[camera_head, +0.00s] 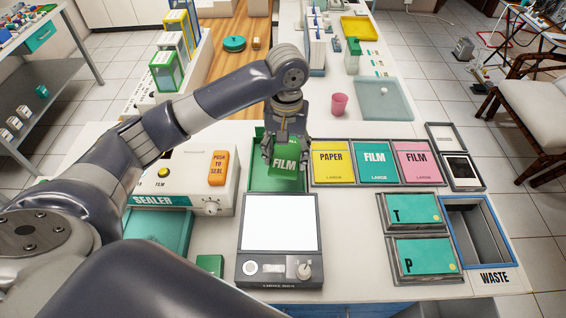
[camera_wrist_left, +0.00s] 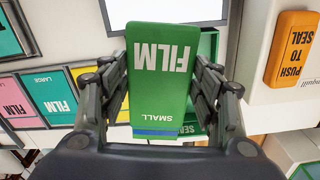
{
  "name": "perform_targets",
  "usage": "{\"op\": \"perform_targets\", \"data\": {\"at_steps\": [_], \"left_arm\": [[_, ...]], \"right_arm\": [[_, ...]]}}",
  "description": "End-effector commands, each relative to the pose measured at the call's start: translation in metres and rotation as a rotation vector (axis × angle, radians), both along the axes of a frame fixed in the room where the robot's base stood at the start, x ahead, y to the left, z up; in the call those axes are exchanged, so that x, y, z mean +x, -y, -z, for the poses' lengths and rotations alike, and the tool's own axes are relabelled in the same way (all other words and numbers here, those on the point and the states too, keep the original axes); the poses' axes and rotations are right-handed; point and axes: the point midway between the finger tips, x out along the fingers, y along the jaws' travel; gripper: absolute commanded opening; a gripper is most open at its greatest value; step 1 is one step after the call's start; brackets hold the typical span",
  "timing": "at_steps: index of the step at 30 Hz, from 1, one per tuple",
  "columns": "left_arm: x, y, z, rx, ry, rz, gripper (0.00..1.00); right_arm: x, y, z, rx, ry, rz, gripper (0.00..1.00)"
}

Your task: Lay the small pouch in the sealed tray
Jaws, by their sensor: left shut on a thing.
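A small green pouch marked FILM (camera_head: 285,166) hangs in my left gripper (camera_head: 284,150). In the left wrist view the pouch (camera_wrist_left: 160,75) shows the words FILM and SMALL and a blue band, between the two fingers of my left gripper (camera_wrist_left: 160,90). The gripper is shut on it. Behind and below the pouch is a green tray (camera_head: 260,181), with part of its lettering showing in the left wrist view (camera_wrist_left: 190,129). The pouch covers part of the tray, and I cannot tell whether they touch. My right gripper is not in view.
The light box (camera_head: 279,222) stands in front of the tray, and the sealer (camera_head: 200,175) stands to its left. Paper and film bins (camera_head: 334,160) line its right side. Farther right are T and P trays (camera_head: 415,210) and a waste opening (camera_head: 478,235). A pink cup (camera_head: 339,104) stands behind.

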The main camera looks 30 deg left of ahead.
Motion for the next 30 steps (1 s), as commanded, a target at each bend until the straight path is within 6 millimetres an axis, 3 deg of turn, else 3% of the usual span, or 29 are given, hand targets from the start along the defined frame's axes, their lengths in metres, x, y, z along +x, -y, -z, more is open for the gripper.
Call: {"op": "perform_targets", "data": {"at_steps": [4, 10, 18, 30], "left_arm": [[0.028, -0.023, 0.015, -0.001, -0.007, -0.098, 0.33], [0.041, -0.044, 0.036, -0.001, -0.003, -0.164, 0.33], [0.042, -0.048, 0.082, 0.002, -0.003, -0.173, 0.33], [0.042, -0.048, 0.131, 0.002, -0.002, -0.172, 0.33]], "right_arm": [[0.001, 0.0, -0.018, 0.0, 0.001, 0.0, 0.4], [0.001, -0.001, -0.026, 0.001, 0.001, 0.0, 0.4], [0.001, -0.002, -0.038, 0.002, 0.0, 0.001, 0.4], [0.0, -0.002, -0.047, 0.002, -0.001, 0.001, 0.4]]}}
